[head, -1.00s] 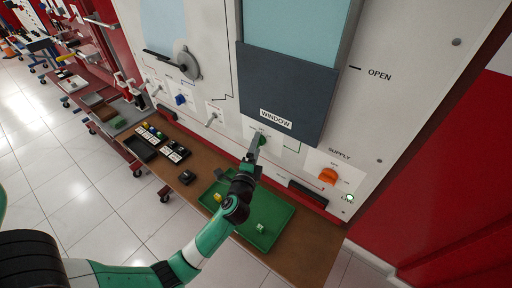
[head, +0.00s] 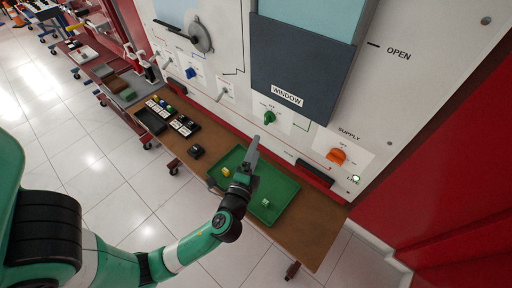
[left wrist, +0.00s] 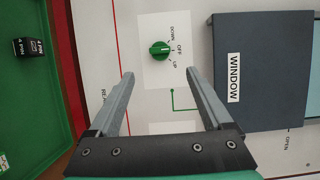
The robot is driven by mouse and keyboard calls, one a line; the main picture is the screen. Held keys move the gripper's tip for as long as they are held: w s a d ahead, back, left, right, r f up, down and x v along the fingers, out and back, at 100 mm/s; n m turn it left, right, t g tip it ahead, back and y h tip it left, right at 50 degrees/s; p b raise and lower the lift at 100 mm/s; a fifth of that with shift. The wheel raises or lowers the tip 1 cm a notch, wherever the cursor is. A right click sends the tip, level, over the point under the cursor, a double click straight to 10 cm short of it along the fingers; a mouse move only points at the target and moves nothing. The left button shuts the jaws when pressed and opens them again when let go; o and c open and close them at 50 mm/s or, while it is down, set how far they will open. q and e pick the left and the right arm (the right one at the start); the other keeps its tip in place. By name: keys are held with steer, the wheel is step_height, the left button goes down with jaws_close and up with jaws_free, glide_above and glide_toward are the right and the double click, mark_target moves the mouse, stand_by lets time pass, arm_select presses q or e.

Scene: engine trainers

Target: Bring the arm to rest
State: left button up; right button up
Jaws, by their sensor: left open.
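My left gripper (head: 254,140) is open and empty. It hangs over the green tray, in front of the control panel and apart from it. In the left wrist view its two fingers (left wrist: 160,76) stand wide apart, with the panel beyond them. The green knob (head: 269,117) below the window plate is clear of the fingers; it also shows in the left wrist view (left wrist: 160,49), beside the labels DOWN, OFF and UP. Its handle seems to lie toward OFF. My right gripper is not in view.
The green tray (head: 283,207) on the brown bench (head: 318,238) holds a yellow block (head: 226,172) and another small block (head: 265,202). Tiled floor (head: 120,185) lies open in front.

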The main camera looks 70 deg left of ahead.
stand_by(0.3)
